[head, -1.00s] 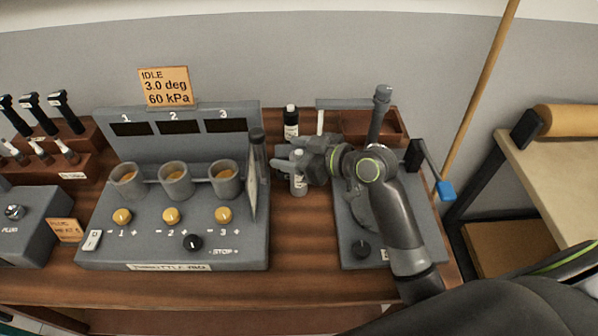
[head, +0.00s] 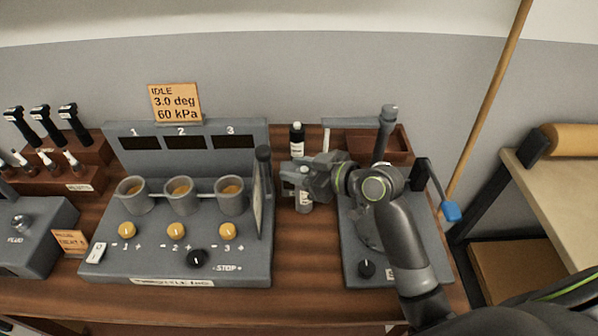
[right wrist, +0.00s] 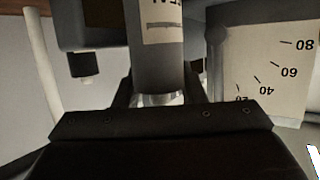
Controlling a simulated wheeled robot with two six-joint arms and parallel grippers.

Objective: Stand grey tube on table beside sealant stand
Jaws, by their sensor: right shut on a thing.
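My right gripper (head: 297,178) is shut on the grey tube (head: 304,198), between the throttle rig and the grey station on the right. The tube is about upright and bears a pale label. In the right wrist view the tube (right wrist: 157,60) stands between the jaws (right wrist: 160,104), its label lettering partly cut off. I cannot tell whether its lower end touches the table (head: 305,250). I cannot clearly make out a sealant stand. A black bottle (head: 297,132) with a white label stands just behind the gripper. My left gripper is not in view.
Bare wood lies in front of the tube.

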